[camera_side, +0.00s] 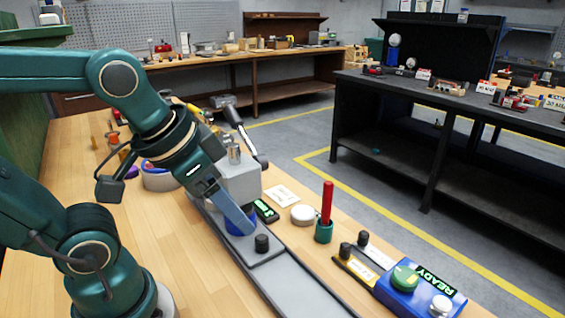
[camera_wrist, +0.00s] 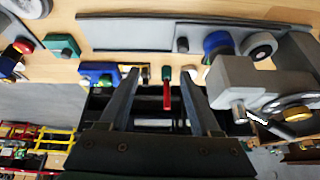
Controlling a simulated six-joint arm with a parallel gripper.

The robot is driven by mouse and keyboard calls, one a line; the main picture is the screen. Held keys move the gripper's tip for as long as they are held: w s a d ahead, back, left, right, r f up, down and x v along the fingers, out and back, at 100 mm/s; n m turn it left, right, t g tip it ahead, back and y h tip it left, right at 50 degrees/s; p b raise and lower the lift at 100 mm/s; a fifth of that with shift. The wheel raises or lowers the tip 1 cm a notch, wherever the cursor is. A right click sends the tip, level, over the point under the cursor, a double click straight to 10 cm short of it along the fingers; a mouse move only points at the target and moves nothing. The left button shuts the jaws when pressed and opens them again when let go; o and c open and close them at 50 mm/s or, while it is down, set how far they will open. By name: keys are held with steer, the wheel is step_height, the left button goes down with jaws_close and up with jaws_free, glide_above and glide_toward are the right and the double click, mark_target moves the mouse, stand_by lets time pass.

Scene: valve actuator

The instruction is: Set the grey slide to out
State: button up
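The grey slide (camera_side: 268,254) is a flat plate with an upright black knob (camera_side: 262,243). It sits on a long grey rail (camera_side: 300,287), close to the grey valve body (camera_side: 240,182). In the wrist view the slide's dark knob (camera_wrist: 183,44) and the rail (camera_wrist: 130,34) lie at the top. A blue round part (camera_wrist: 218,42) stands beside the knob, partly hidden by a finger in the side view. My gripper (camera_wrist: 159,73) is open with nothing between its fingers. In the side view my gripper (camera_side: 248,228) appears above the slide, near the knob; contact cannot be told.
A blue box (camera_side: 400,296) with a green button and a READY display stands at the right. Two black-knobbed levers (camera_side: 352,262), a red rod in a green cup (camera_side: 324,232) and a white disc (camera_side: 302,215) stand beside the rail. The rail's near end is clear.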

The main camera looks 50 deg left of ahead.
steer(key=w+a+f+g, duration=0.2)
steer(key=w+a+g, duration=0.1)
steer(key=w, duration=0.3)
steer(key=g, duration=0.2)
glide_above(262, 237)
steer(key=shift+n, duration=0.4)
step_height(262, 237, down, 6)
steer(key=shift+w+f, duration=0.1)
steer(key=shift+f, duration=0.1)
steer(key=shift+f+g, duration=0.3)
steer(key=shift+f, duration=2.5)
jaws_close()
